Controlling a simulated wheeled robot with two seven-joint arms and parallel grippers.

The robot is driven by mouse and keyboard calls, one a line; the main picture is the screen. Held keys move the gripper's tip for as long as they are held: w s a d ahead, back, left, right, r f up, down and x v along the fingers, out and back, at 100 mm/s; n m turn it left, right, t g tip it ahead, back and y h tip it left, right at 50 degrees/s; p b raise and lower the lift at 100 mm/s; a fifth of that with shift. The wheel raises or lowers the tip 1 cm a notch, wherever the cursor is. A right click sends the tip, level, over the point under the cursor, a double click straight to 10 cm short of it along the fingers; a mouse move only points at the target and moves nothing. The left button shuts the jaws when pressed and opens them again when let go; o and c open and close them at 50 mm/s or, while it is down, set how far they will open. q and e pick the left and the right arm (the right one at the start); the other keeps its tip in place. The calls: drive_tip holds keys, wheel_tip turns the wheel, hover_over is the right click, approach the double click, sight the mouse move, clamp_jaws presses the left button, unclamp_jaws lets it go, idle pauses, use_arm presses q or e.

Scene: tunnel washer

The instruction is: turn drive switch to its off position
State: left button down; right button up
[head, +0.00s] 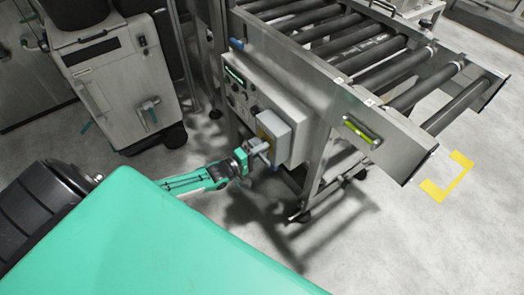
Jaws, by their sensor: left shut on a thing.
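The drive switch (272,131) looks to be the grey and yellow box on the front of the steel control panel (240,104), below the roller conveyor. My left gripper (262,154) is at the lower left of this box, shut on a small part there that looks like the switch handle. The fingers hide most of the handle, so its angle cannot be made out. My left arm comes in from the left, behind the green body part in front. My right gripper is not in view.
The roller conveyor (365,50) runs above and behind the panel, with a yellow-green handle or level (361,131) on its side rail. A grey cabinet (118,88) stands at the left. Yellow floor marks (446,180) lie at the right on open floor.

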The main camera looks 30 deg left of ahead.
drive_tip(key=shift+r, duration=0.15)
use_arm(q)
drive_tip(key=shift+n, duration=0.3)
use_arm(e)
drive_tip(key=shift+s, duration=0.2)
use_arm(q)
drive_tip(key=c, duration=1.2)
unclamp_jaws()
drive_tip(key=shift+c, duration=0.2)
drive_tip(key=shift+s+a, duration=0.2)
drive_tip(key=shift+s, duration=0.2)
drive_tip(key=v, duration=1.3)
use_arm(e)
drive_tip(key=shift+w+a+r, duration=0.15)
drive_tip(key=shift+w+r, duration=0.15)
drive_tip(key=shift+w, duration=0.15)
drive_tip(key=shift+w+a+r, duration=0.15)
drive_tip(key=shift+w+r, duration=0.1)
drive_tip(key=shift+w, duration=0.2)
use_arm(q)
drive_tip(key=shift+d, duration=0.1)
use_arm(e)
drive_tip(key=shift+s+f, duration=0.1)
